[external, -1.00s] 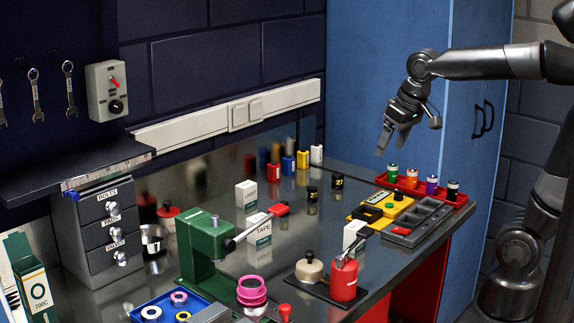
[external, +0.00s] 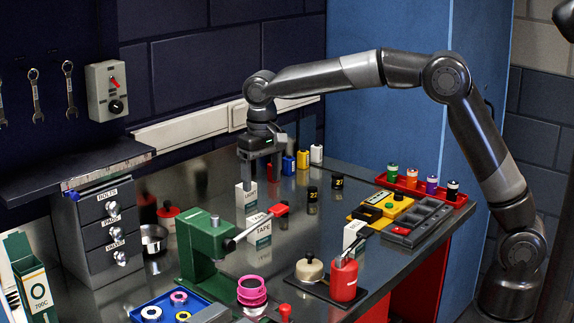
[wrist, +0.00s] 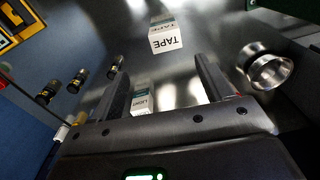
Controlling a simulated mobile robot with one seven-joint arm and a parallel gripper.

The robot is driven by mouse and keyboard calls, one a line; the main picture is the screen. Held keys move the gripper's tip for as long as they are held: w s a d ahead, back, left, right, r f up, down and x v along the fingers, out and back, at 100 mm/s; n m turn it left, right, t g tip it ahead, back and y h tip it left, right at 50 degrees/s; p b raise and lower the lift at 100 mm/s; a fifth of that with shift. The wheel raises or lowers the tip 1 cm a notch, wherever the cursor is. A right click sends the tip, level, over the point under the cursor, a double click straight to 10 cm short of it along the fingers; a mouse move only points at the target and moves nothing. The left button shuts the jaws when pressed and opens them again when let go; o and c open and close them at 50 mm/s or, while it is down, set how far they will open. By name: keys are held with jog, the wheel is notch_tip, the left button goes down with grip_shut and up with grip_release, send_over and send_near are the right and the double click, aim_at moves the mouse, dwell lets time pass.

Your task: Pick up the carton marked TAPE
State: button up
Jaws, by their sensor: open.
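The white and teal carton marked TAPE (external: 262,238) stands upright on the bench behind the red-tipped lever of the green press, which partly covers it. It also shows in the wrist view (wrist: 165,42), beyond my fingertips and apart from them. My gripper (external: 259,172) points down, open and empty, over the back of the bench. Another white carton (external: 245,197) stands close under its left finger; in the wrist view this carton (wrist: 142,105) shows between the fingers, nearer the left one, with a small, hard-to-read label. I cannot tell whether a finger touches it.
The green press (external: 205,250) stands in front of the TAPE carton. A metal cup (external: 153,240) is to the left, dark cans (external: 312,195) to the right. A third carton (external: 353,232) stands near a red bottle (external: 344,278). A red tray (external: 410,184) holds small bottles.

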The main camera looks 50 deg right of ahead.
jog(key=shift+w+a+f, duration=0.4)
jog(key=shift+a+f, duration=0.25)
jog(key=shift+a, duration=0.05)
send_over(259, 217)
jog(key=f, duration=0.4)
jog(key=shift+w+a+f, duration=0.1)
jog(key=shift+a+f, duration=0.2)
jog(key=shift+f, duration=0.1)
jog(key=shift+d+f, duration=0.2)
jog(key=shift+f, duration=2.75)
jog(key=shift+c, duration=0.4)
jog(key=c, duration=1)
jog(key=shift+r, duration=0.15)
